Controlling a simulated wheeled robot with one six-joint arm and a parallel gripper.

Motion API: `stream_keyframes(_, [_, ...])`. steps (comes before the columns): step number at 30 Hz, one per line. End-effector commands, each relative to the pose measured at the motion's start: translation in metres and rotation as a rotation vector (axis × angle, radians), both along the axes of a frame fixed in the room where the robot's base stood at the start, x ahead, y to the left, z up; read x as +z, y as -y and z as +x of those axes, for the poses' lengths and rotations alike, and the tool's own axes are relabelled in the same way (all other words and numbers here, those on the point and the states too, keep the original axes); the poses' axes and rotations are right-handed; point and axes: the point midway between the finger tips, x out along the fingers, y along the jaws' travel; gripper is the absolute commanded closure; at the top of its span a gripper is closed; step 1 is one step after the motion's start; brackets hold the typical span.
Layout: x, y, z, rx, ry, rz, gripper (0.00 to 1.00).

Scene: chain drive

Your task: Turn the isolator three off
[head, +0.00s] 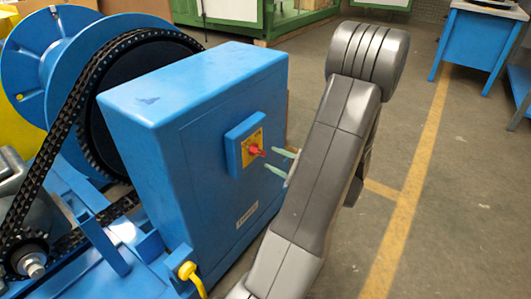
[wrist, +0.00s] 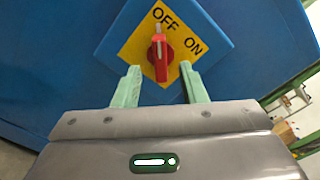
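The isolator is a red rotary switch (head: 255,150) on a yellow plate in a blue box on the side of the blue guard. In the wrist view the red knob (wrist: 160,54) sits on the yellow plate (wrist: 138,45), marked OFF and ON. The knob's handle, with a pale line, points up in the picture towards the OFF mark, not the ON mark. My gripper (wrist: 160,66) is open, with one pale green finger to each lower side of the knob. In the head view its fingertips (head: 278,159) are just right of the switch, apparently not touching it. No "three" label is readable.
The blue guard (head: 180,100) stands beside a chain (head: 60,130) and a blue drum. A yellow handle (head: 188,271) sticks up low in front. A blue table (head: 475,45) stands at the back right. The floor right of my arm is clear.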

Motion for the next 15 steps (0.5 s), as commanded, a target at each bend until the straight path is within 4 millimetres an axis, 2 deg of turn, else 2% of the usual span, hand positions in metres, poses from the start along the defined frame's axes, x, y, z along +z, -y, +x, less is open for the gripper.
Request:
stream_keyframes(1, [0.002, 0.011, -0.006, -0.005, -0.002, 0.001, 0.62])
stream_keyframes(6, [0.002, 0.037, -0.026, -0.004, -0.002, 0.001, 0.62])
stream_keyframes(15, [0.001, 0.065, -0.047, -0.001, 0.0, 0.0, 0.62])
